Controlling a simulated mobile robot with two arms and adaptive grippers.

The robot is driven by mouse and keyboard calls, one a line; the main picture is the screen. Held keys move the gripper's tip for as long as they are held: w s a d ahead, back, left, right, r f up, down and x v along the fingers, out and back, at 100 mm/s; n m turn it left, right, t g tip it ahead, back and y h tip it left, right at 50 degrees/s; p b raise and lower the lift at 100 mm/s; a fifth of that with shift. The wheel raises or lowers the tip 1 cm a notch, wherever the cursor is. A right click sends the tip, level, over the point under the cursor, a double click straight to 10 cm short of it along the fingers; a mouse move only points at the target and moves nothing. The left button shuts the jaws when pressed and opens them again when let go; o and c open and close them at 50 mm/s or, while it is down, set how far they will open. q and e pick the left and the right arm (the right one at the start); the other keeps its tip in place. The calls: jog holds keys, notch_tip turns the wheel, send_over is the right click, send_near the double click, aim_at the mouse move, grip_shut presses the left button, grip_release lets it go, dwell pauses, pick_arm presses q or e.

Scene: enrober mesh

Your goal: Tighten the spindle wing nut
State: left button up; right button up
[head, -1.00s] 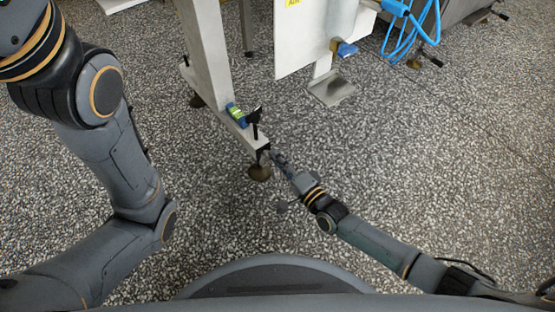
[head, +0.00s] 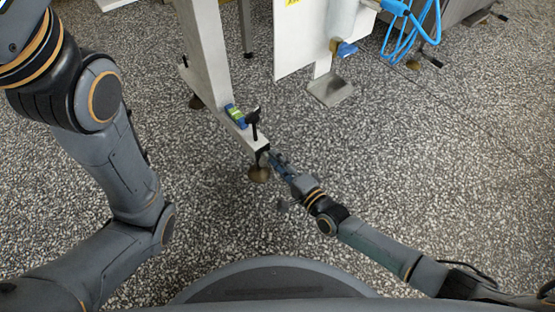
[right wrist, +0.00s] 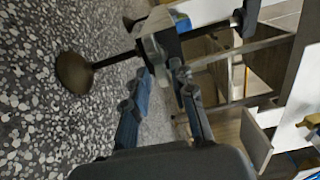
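In the head view a black T-shaped handle (head: 254,118) stands upright on the end of a pale machine foot beam (head: 229,118). A spindle under the beam end carries a round brown foot pad (head: 259,174) on the floor. The right wrist view shows the pad (right wrist: 74,72), the dark spindle rod (right wrist: 116,58) and the T-handle (right wrist: 247,18). I cannot clearly make out the wing nut at the spindle. My right gripper (head: 273,158) is beside the beam end; in the wrist view its two fingers (right wrist: 161,72) are apart with nothing visibly clamped. My left gripper is out of view.
A blue and green spirit level (head: 235,115) lies on the beam behind the T-handle. A white panel (head: 302,38), a metal plate (head: 330,90) and blue hoses (head: 405,25) are farther back. The speckled floor (head: 440,170) is clear at right.

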dwell(0.3)
jog(key=v, duration=1.2)
